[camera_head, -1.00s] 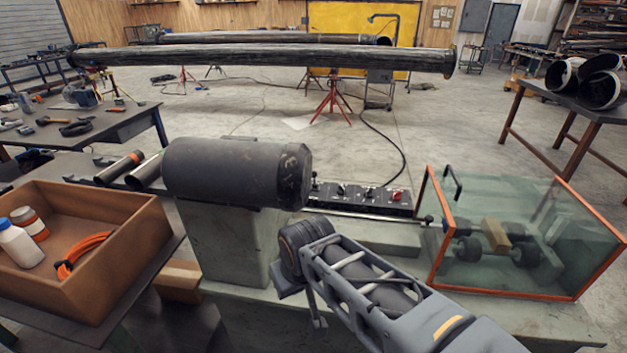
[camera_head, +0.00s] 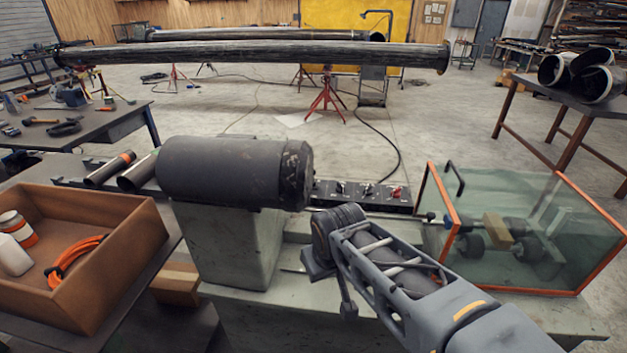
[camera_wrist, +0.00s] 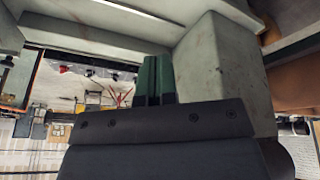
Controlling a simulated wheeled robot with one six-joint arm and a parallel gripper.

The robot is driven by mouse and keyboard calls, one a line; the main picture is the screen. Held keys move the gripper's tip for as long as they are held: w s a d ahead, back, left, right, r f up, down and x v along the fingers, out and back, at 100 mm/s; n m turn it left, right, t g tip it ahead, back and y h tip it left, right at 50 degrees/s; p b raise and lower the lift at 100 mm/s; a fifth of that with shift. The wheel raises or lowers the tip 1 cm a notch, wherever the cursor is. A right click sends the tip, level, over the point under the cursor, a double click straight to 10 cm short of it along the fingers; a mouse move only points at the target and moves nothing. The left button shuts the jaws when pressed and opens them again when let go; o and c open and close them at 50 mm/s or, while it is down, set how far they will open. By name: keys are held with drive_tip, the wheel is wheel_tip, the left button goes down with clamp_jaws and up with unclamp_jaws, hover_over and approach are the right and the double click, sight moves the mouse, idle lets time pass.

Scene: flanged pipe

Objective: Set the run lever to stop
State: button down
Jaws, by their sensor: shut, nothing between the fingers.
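A dark control panel (camera_head: 362,194) lies behind the machine's base, with several small switches or levers (camera_head: 341,188) and a red knob (camera_head: 396,192). I cannot tell which part is the run lever or its setting. A dark ball-ended part (camera_head: 431,216) sits by the guard's left edge. The panel also appears upside down in the wrist view (camera_wrist: 92,72). My gripper (camera_wrist: 155,62) shows its two green fingers pressed together, shut and empty, beside the concrete-coloured pedestal. In the head view my wrist is in front of the panel and hides the fingers.
A dark motor cylinder (camera_head: 232,172) stands on a pedestal (camera_head: 228,245) left of my wrist. An orange-framed clear guard (camera_head: 560,290) stands to the right. A brown box (camera_head: 110,262) with bottles and an orange coil is at the left. Long pipes (camera_head: 250,52) lie behind.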

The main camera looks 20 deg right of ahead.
drive_tip(key=w+d+f+n+t+h+b, duration=0.1)
drive_tip(key=w+d+f+n+b, duration=0.2)
drive_tip(key=w, duration=0.6)
drive_tip(key=w+d+f+n+t+h+b, duration=0.1)
drive_tip(key=w+d+f+n+h+b, duration=0.1)
drive_tip(key=w+n, duration=0.6)
drive_tip(key=w+d+f+n+t+h+b, duration=0.1)
drive_tip(key=w+d+f+n+b, duration=0.3)
drive_tip(key=w, duration=0.6)
drive_tip(key=shift+d+f+n, duration=1)
drive_tip(key=shift+f+n, duration=0.05)
drive_tip(key=shift+n, duration=0.05)
drive_tip(key=w+r+n+t+b, duration=0.1)
drive_tip(key=w+r+n+t, duration=0.2)
drive_tip(key=w+n, duration=0.6)
drive_tip(key=shift+w+r+n+t, duration=0.25)
drive_tip(key=shift+n+t, duration=0.45)
drive_tip(key=shift+n, duration=1.8)
drive_tip(key=p, duration=0.4)
approach(313, 177)
drive_tip(key=f, duration=0.2)
drive_tip(key=w+p, duration=0.2)
drive_tip(key=p, duration=0.1)
drive_tip(key=w+d+p, duration=0.1)
drive_tip(key=p, duration=0.1)
drive_tip(key=shift+w+r, duration=0.2)
drive_tip(key=shift+r, duration=0.1)
drive_tip(key=shift+w+d, duration=0.1)
